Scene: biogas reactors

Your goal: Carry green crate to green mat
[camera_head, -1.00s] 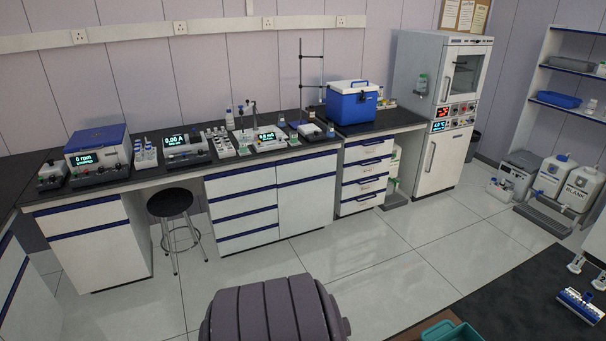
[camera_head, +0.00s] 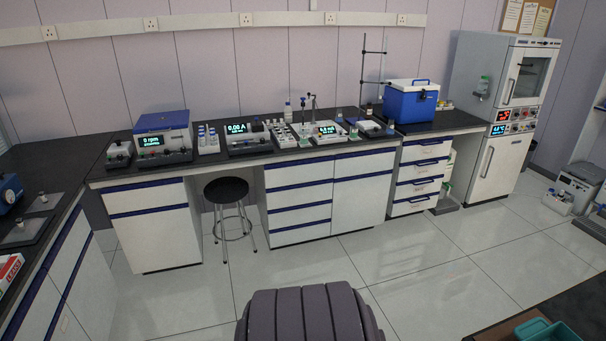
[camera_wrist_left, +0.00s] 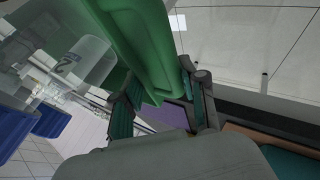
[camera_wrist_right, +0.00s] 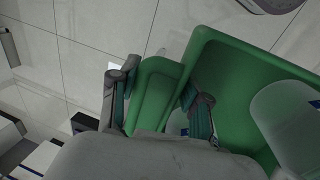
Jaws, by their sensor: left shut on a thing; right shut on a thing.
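The green crate shows in both wrist views, in the left wrist view (camera_wrist_left: 150,45) and in the right wrist view (camera_wrist_right: 225,65). My left gripper (camera_wrist_left: 163,100) is shut on one wall of it. My right gripper (camera_wrist_right: 158,102) is shut on another part of its wall. Clear containers sit in the crate; one (camera_wrist_right: 285,110) shows in the right wrist view and one with a dark mark (camera_wrist_left: 85,60) in the left wrist view. The head view shows neither gripper nor the held crate. I see no green mat in any view.
A long bench with instruments and a blue cooler box (camera_head: 411,101) stands along the back wall. A black stool (camera_head: 227,190) stands before it. A side bench (camera_head: 40,235) is at left. A teal bin (camera_head: 545,331) is at lower right.

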